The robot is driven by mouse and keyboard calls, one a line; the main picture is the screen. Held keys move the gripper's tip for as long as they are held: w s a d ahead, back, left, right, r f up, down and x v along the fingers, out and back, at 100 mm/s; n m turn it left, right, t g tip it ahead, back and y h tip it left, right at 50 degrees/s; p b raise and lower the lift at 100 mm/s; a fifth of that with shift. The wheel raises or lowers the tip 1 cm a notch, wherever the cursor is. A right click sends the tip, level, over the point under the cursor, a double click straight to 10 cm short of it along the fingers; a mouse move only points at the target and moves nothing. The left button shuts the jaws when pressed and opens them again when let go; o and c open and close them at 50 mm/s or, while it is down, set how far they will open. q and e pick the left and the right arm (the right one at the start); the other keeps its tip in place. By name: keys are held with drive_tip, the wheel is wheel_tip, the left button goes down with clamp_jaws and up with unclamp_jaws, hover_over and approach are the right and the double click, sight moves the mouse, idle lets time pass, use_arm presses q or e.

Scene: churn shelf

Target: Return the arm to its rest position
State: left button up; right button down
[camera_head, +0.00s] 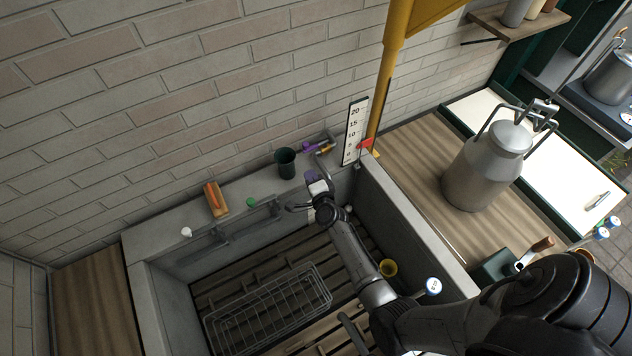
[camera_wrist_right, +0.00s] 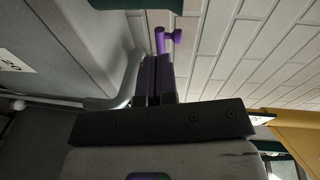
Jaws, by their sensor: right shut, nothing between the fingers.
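My right arm reaches in from the lower right of the head view, over the sink. My right gripper (camera_head: 312,180) is near the sink's back wall, just below the purple-handled tap (camera_head: 309,147). In the right wrist view the two dark fingers of the gripper (camera_wrist_right: 156,72) are together with nothing between them. The purple handle (camera_wrist_right: 164,38) shows just beyond their tips; I cannot tell whether they touch it. My left gripper is not in view.
A dark green cup (camera_head: 285,163) and a wooden brush (camera_head: 216,200) stand on the back ledge. A metal churn (camera_head: 487,167) is on the right counter, near a yellow post (camera_head: 388,75).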

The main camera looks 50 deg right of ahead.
drive_tip(key=shift+p+v, duration=0.65)
drive_tip(key=shift+v, duration=1.8)
drive_tip(key=shift+w, duration=0.1)
